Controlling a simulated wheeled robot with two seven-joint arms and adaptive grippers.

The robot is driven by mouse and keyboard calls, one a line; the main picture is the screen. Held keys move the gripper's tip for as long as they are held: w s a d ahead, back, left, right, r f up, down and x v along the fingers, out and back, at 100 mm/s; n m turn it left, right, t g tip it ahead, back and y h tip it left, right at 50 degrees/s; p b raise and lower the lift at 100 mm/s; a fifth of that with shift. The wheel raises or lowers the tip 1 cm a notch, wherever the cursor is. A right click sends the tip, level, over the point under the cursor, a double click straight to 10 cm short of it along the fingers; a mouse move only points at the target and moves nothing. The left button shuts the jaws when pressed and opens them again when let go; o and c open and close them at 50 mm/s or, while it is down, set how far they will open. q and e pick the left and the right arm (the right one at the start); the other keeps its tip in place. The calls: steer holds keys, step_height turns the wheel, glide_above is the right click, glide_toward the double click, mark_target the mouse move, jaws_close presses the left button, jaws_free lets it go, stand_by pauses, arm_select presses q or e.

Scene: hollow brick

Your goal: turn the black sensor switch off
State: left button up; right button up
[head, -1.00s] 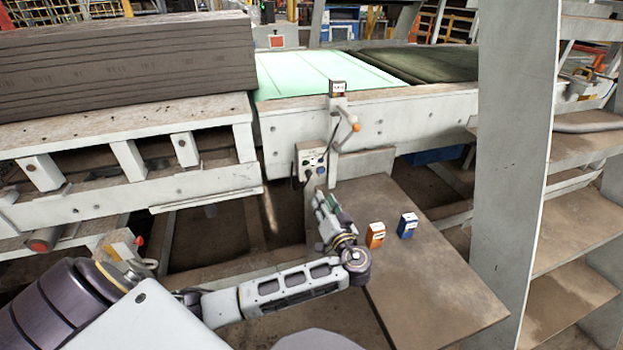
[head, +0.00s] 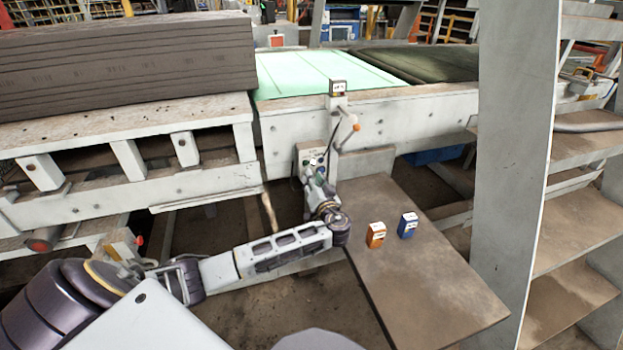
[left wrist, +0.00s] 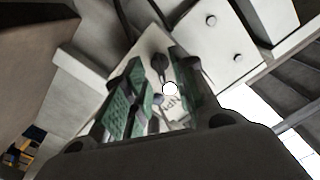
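The light switch panel (head: 303,151) is on the machine frame, partly covered by my left gripper (head: 312,168) in the head view. In the left wrist view the panel (left wrist: 153,48) lies tilted before the left gripper (left wrist: 159,62). A black knob-like switch (left wrist: 160,66) shows between the fingertips. The green-padded fingers stand apart, one on each side of it. I cannot tell whether they touch it. A white round button (left wrist: 170,89) and a small dark blue knob (left wrist: 158,99) show lower between the fingers. My right gripper is out of view.
An orange box (head: 376,235) and a blue box (head: 408,225) stand on the brown table (head: 430,275) right of my left arm. A post with an orange-tipped lever (head: 355,127) rises beside the panel. A grey upright (head: 515,150) stands at the right.

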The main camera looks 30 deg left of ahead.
arm_select(q)
steer(key=shift+w+a, duration=0.45)
steer(key=shift+a, duration=0.15)
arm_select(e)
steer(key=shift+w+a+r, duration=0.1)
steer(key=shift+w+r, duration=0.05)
arm_select(q)
jaws_close()
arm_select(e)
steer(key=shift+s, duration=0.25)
